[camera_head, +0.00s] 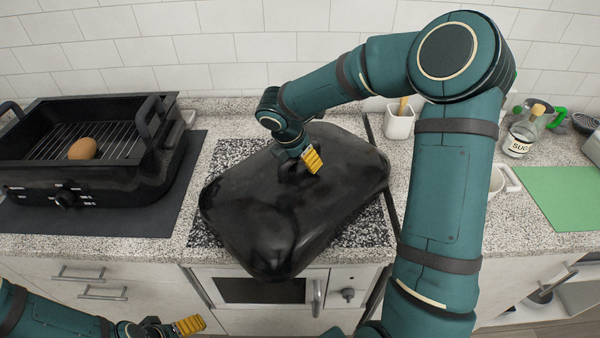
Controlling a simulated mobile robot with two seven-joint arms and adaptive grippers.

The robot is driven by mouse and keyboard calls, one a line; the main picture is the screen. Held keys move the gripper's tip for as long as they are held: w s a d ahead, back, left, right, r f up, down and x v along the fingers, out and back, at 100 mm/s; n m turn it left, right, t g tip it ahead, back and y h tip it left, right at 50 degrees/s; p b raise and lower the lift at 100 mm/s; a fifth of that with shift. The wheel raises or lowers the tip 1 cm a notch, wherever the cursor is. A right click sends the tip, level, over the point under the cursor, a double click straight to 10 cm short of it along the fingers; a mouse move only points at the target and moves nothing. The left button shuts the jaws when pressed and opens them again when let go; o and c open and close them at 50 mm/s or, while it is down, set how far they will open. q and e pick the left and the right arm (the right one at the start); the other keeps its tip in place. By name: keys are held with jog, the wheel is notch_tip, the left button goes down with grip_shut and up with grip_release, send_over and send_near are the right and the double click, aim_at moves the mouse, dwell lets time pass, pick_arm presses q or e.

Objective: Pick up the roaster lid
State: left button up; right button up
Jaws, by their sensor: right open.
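The black roaster lid (262,222) lies on the stove area in the middle of the counter, slightly turned. My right gripper (311,160) is at the top of the lid, over its handle area, with yellow finger pads showing. Its jaws are open, and the handle is mostly hidden by the gripper. I cannot tell if the fingers touch the lid. My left gripper (188,325) is low at the bottom left, in front of the cabinets and away from the lid. Only one yellow pad shows clearly there. The black roaster (88,185) stands open at the left.
A brown egg-like object (83,148) sits on the roaster's rack. A dark mat (160,213) lies under the roaster. A white utensil holder (398,124), a sugar jar (519,140) and a green board (560,195) are on the right. My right arm crosses the counter.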

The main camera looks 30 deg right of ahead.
jog(key=shift+o, duration=0.3)
jog(key=shift+f, duration=0.1)
grip_shut()
jog(key=shift+r, duration=0.25)
